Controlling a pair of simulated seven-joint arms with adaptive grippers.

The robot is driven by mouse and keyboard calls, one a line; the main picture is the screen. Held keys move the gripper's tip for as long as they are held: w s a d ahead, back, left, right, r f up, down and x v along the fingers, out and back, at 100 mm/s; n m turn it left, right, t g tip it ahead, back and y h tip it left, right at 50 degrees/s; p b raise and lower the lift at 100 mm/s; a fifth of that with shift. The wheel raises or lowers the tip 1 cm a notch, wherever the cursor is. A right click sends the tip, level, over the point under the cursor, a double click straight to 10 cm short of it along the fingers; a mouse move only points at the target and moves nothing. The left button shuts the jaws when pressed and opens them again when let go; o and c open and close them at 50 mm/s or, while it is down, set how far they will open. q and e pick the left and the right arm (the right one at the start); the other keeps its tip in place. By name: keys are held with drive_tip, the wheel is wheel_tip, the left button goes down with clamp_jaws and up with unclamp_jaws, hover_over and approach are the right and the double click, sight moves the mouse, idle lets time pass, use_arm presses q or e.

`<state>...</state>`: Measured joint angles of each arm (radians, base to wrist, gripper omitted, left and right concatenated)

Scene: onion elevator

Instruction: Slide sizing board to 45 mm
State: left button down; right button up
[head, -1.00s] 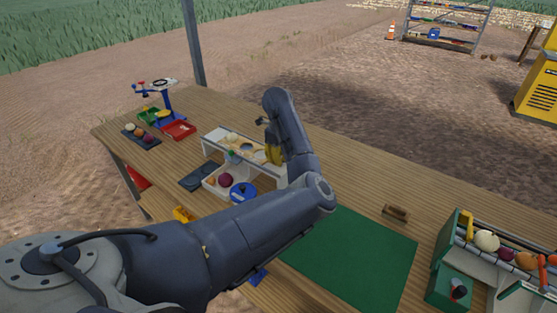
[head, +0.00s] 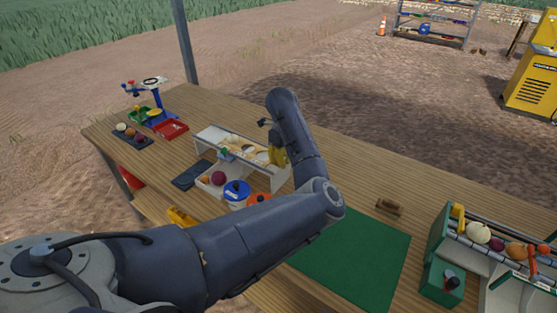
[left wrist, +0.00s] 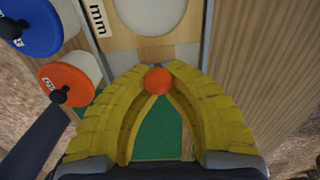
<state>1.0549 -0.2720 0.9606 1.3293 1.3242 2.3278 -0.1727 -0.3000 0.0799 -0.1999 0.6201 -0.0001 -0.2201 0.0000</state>
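The pale wooden sizing board (head: 240,147), with round holes, lies on top of a white stand on the table. In the left wrist view, part of the board (left wrist: 128,38) shows a large round hole and a label reading "mm"; its number is cut off. My left gripper (head: 277,153) is at the board's right end. In the left wrist view, its yellow fingers (left wrist: 157,78) converge with their tips on either side of a round orange-red knob (left wrist: 157,81). The knob's attachment is hidden. My right gripper is in neither view.
A blue-lidded container (head: 237,191) and an orange-lidded one (head: 258,200) stand close in front of the stand. A white bin (head: 208,184) holds onions. A green mat (head: 360,262) lies clear at right, near a green-sided rack (head: 437,232). A scale (head: 157,95) stands far left.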

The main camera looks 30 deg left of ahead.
use_arm(q)
drive_tip(key=shift+s+d+f, duration=0.1)
drive_tip(key=shift+s+d, duration=0.05)
drive_tip(key=shift+d, duration=1.65)
drive_tip(key=c, duration=1.5)
unclamp_jaws()
drive_tip(key=shift+o, duration=0.2)
drive_tip(key=shift+r, duration=0.2)
drive_tip(key=shift+r, duration=2.85)
